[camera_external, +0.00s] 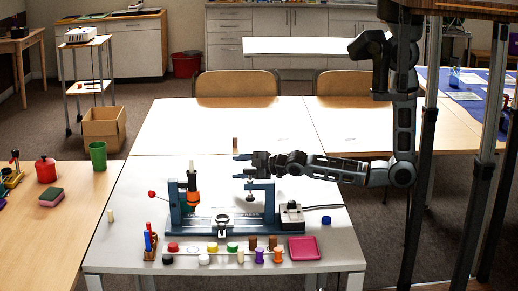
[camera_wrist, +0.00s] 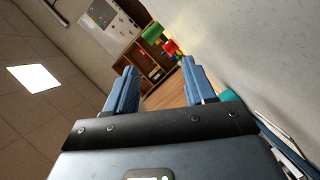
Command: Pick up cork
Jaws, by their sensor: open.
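Several small cylinders could be the cork; I cannot tell which it is. A brown cylinder (camera_external: 235,144) stands alone on the pale table behind my gripper. A small beige cylinder (camera_external: 110,215) stands near the left edge of the front table. Brown cylinders (camera_external: 273,241) also stand in the row of coloured pieces. My gripper (camera_external: 238,167) is open and empty, pointing left above the blue-grey bench device (camera_external: 222,222). In the wrist view my gripper (camera_wrist: 160,84) shows two blue fingers apart with nothing between them. No cork is clear there.
A pink square tray (camera_external: 303,248) and a pen holder (camera_external: 150,246) flank the row. A control box (camera_external: 291,215) with a cable stands right of the device. A left side table holds a green cup (camera_external: 98,155) and a red pot (camera_external: 46,169). The back table is mostly clear.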

